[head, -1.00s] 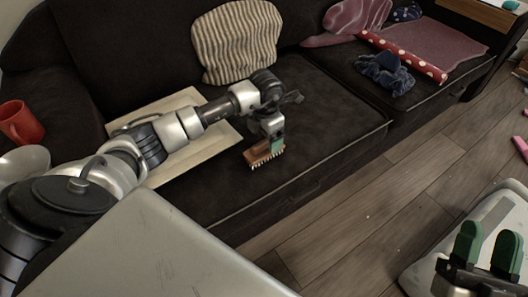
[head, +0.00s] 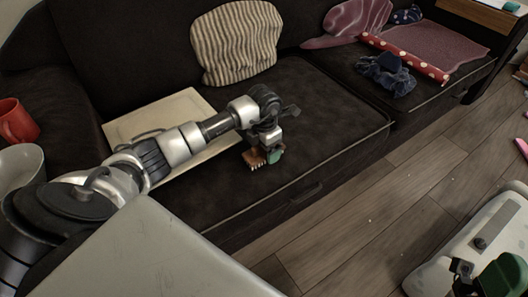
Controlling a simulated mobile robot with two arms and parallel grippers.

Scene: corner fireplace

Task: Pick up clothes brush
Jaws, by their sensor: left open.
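The clothes brush (head: 252,157) is small and brown with pale bristles. It is on the dark sofa seat, in front of the striped cushion, and partly hidden by my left gripper. My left gripper (head: 267,156), with green finger pads, points down right at the brush, its jaws open. I cannot tell whether the pads touch it. My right gripper (head: 482,278) is cut off by the lower right corner, far from the brush; its jaw gap is not clear.
A pale flat board (head: 165,120) lies on the seat under my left arm. A striped cushion (head: 236,43) leans on the backrest. A red mug (head: 17,121) is at far left. Dark blue cloth (head: 387,75) and a red dotted roll (head: 405,58) lie right. Bare seat (head: 335,110) is clear.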

